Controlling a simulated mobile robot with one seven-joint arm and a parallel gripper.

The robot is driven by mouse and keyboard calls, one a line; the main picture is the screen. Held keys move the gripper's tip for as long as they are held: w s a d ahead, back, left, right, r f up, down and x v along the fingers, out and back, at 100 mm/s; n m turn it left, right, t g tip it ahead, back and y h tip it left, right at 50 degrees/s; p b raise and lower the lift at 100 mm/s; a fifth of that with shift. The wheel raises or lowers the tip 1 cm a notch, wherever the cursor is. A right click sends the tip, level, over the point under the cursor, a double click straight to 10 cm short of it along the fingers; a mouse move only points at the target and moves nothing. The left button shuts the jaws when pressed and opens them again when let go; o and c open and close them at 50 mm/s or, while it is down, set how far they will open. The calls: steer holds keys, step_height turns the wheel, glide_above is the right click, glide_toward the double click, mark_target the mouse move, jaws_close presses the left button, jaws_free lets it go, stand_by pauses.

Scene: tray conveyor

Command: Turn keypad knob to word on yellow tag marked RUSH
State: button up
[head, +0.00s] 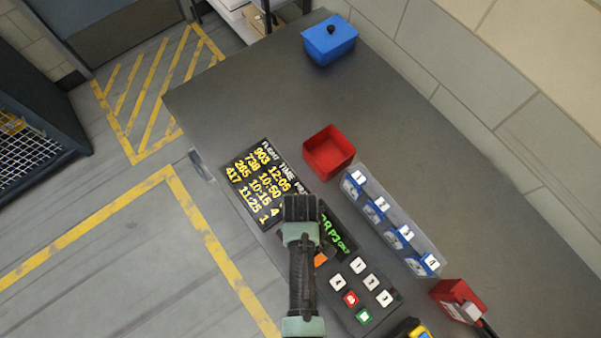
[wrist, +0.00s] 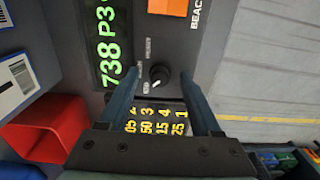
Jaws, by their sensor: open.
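The keypad panel (head: 341,296) lies on the grey counter, with white, red and green keys and a green-lettered display (head: 334,236). Its dark round knob (wrist: 159,77) shows in the wrist view beside the display (wrist: 109,45), with a light pointer mark and small labels around it that I cannot read for certain. My gripper (head: 301,205) is over the panel's upper end and hides the knob in the head view. In the wrist view my gripper (wrist: 160,82) is open, one finger on each side of the knob; contact cannot be told. No tag marked RUSH is readable.
A flight board (head: 262,180) with yellow text lies left of the panel. A red bin (head: 329,153), a rack of blue-and-white numbered slots (head: 396,222) and a red device (head: 457,300) stand nearby. A blue lidded box (head: 330,42) is at the far end.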

jaws_close()
stand_by(0.4)
steer(key=shift+m, duration=0.3)
steer(key=m+p, duration=0.1)
steer(key=m, duration=0.2)
steer(key=shift+r+m, duration=0.1)
steer(key=shift+m, duration=0.2)
steer(key=shift+m+p, duration=0.75)
steer(key=shift+m, duration=1.45)
jaws_free()
